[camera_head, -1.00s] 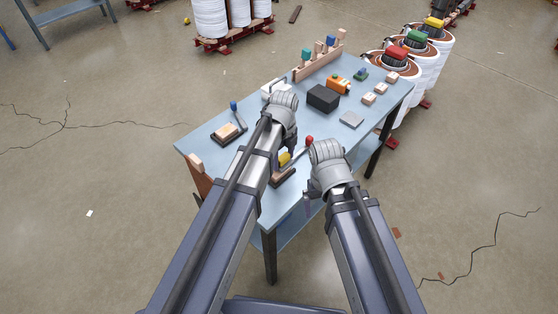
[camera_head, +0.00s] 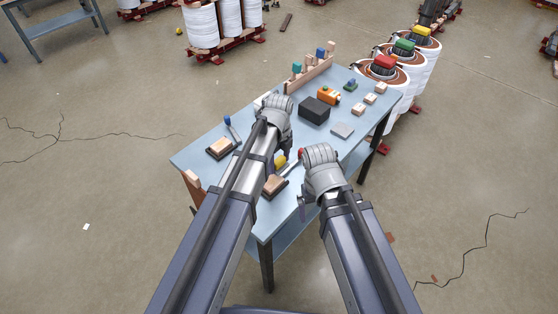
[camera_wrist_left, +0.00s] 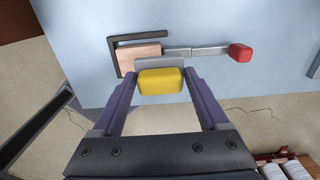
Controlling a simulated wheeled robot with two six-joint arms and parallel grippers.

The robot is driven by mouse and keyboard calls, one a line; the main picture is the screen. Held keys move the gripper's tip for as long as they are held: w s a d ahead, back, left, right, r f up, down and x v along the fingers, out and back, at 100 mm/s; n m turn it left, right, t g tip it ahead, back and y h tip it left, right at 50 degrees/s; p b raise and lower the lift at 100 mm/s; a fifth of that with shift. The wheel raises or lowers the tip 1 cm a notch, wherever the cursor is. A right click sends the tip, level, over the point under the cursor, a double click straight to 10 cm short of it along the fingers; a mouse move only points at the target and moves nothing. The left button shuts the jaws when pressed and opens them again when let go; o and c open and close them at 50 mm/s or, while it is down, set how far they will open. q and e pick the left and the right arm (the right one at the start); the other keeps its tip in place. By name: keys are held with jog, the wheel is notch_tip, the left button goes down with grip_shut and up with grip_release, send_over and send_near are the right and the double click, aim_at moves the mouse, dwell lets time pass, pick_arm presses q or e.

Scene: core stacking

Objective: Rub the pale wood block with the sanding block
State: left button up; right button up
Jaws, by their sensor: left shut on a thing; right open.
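My left gripper (camera_wrist_left: 160,86) is shut on the yellow-topped sanding block (camera_wrist_left: 160,82), which has a grey lower part. The sanding block also shows in the head view (camera_head: 280,161). The pale wood block (camera_wrist_left: 138,54) sits in a dark angled holder (camera_wrist_left: 113,58), beside a bar with a red knob (camera_wrist_left: 240,52). It also shows in the head view (camera_head: 275,184). The sanding block is at the wood block's near edge in the wrist view; I cannot tell whether they touch. My right gripper (camera_head: 303,202) is open and empty beside the table's near edge; its fingers are small in view.
A second wood piece (camera_head: 219,146) sits in a holder with a blue-knobbed lever on the left. A black box (camera_head: 314,110), a grey plate (camera_head: 343,130), an orange item (camera_head: 328,95) and small wood blocks are farther back. White spools (camera_head: 386,78) stand behind the table.

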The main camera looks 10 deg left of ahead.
pick_arm(q)
jog(key=shift+r+p, duration=0.7)
jog(key=shift+r, duration=0.3)
jog(key=shift+r, duration=0.1)
notch_tip(320, 180, up, 3)
jog(key=p, duration=0.3)
